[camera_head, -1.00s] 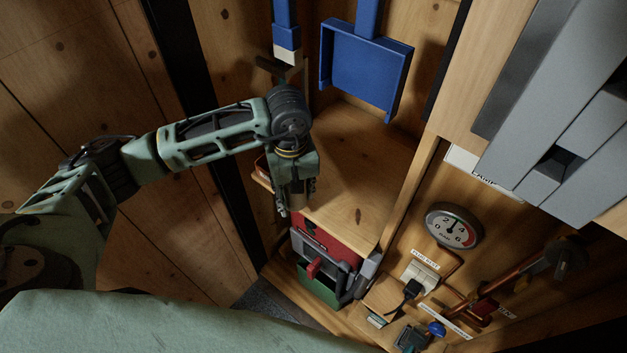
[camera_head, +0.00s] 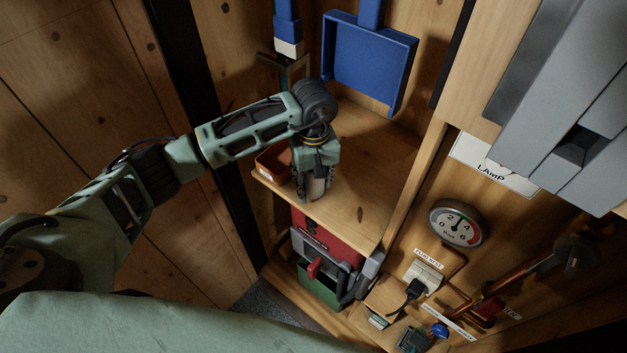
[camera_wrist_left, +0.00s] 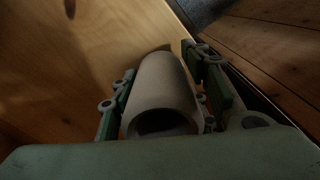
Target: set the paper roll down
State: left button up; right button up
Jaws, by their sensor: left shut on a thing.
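The paper roll is a pale grey-beige tube with a dark hollow end. In the left wrist view the roll (camera_wrist_left: 163,88) lies between the two green finger pads of my left gripper (camera_wrist_left: 165,103), which is shut on it. In the head view my left gripper (camera_head: 315,190) points down over the wooden shelf (camera_head: 362,190), and a strip of the paper roll (camera_head: 318,187) shows between the fingers. The roll is at or just above the shelf board; contact cannot be told. My right gripper is not in view.
A small orange-red bin (camera_head: 272,163) stands on the shelf left of my gripper. A blue dustpan (camera_head: 368,62) and a brush (camera_head: 287,30) hang behind. A red toolbox (camera_head: 325,240) is below the shelf. A gauge (camera_head: 455,223) is at right. The shelf's right part is clear.

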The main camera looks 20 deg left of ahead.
pick_arm(q)
jog(key=shift+f, duration=0.15)
jog(key=o, duration=1.2)
jog(key=shift+r, duration=0.3)
jog(key=shift+r+b, duration=1.3)
jog(key=shift+r, duration=2.35)
